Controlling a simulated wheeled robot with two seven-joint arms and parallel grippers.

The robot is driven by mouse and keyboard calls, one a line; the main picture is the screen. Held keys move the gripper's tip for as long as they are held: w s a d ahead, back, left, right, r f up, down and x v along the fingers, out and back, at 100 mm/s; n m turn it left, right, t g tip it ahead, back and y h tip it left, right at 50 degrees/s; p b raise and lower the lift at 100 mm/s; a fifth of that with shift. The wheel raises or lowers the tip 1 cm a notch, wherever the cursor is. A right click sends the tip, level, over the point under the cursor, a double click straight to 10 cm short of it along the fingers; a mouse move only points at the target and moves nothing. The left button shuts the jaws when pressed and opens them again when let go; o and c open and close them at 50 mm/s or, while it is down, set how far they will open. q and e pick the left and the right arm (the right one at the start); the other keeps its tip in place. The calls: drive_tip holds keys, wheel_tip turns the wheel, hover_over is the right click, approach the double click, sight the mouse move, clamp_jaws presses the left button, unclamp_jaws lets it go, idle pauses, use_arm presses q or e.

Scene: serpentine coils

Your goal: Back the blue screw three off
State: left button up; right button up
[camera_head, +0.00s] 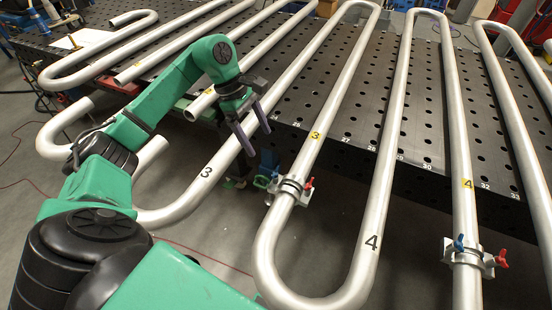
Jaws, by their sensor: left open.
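A clamp (288,190) sits around the silver coil tube marked with a yellow 3. A red screw handle (308,187) shows on its right side. A dark blue piece (268,160) shows just left of the clamp; I cannot tell whether it is the blue screw or something behind. My left gripper (253,128) reaches in from the left, with its two grey fingers apart and pointing down. It is empty, above and left of the clamp, not touching it. My right gripper is not in view.
Silver serpentine tubes (398,110) run across a black perforated table (330,125) and bend past its front edge. Another clamp (468,255) on tube 4 has a blue handle (458,243) and a red handle (501,259). Tube bends stand close to my left arm.

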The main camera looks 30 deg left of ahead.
sight(275, 173)
use_arm(q)
drive_tip(key=p+x, duration=0.1)
drive_tip(key=x, duration=0.4)
drive_tip(key=p+x, duration=0.2)
drive_tip(key=x, duration=0.4)
drive_tip(key=shift+w, duration=0.2)
drive_tip(key=shift+s+f, duration=0.15)
drive_tip(key=shift+s, duration=0.2)
drive_tip(key=c, duration=0.5)
drive_tip(key=shift+w, duration=0.2)
drive_tip(key=c, duration=0.9)
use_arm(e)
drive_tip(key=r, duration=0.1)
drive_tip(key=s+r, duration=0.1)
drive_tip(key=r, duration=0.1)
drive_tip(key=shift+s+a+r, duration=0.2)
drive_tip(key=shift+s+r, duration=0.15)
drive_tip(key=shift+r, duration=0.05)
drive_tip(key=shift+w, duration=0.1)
